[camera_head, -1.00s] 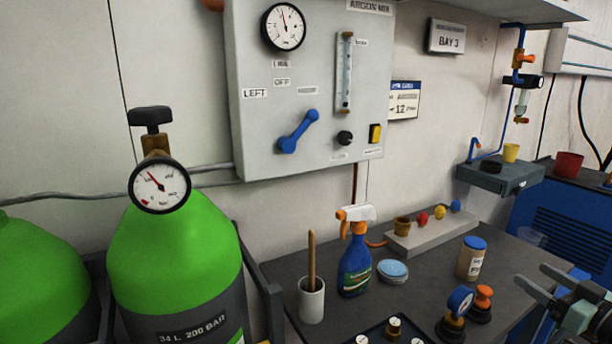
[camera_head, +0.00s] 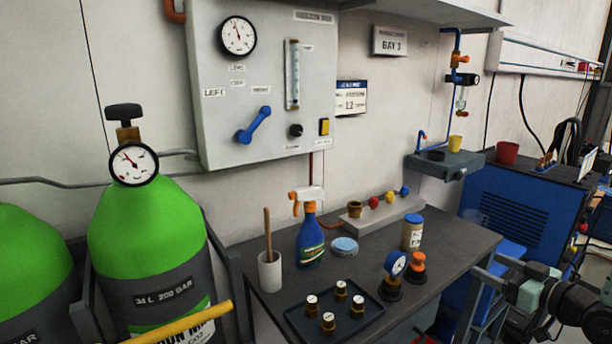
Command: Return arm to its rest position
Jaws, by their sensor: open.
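My gripper (camera_head: 490,273) is at the lower right of the head view, in front of the bench's right end. Its grey fingers point left and are spread apart, with nothing between them. Part of my arm runs off the lower right edge. The blue lever (camera_head: 254,125) on the gas panel (camera_head: 215,150) slants down to the left, well away from my gripper.
Green cylinders (camera_head: 140,225) stand left. A yellow bar (camera_head: 185,324) crosses the lower left.

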